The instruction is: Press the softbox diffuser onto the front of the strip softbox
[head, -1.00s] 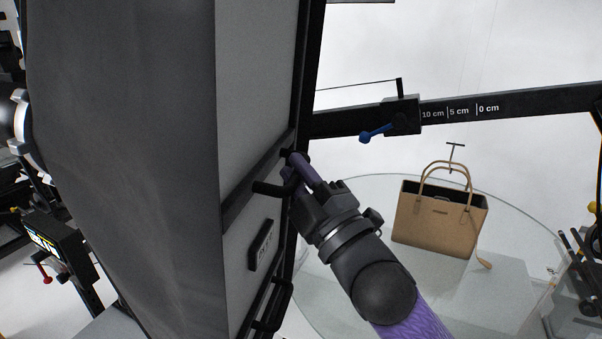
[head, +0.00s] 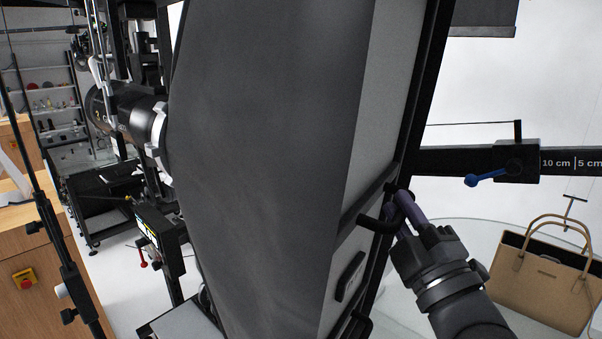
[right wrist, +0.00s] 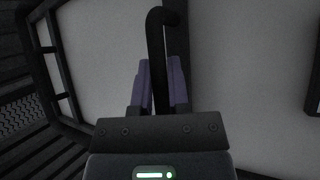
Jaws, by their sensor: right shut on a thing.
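The strip softbox (head: 265,160) is a tall dark grey fabric body that fills the middle of the head view, with its narrow rear at a lamp on the left. The diffuser (head: 388,95) shows as a pale panel with black bars and edging along the softbox's right side; it also fills much of the right wrist view (right wrist: 100,60). Whether it is fully seated is not clear. My right gripper (head: 402,208) has its purple fingers shut on a black hooked handle (right wrist: 157,50) at the diffuser. My left gripper is not in view.
A black rail (head: 450,161) with centimetre marks and a blue lever (head: 486,178) runs right of the softbox. A tan handbag (head: 545,280) stands on the round glass turntable (head: 470,232). A lamp (head: 130,115), stands and a wooden cabinet (head: 40,285) are at left.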

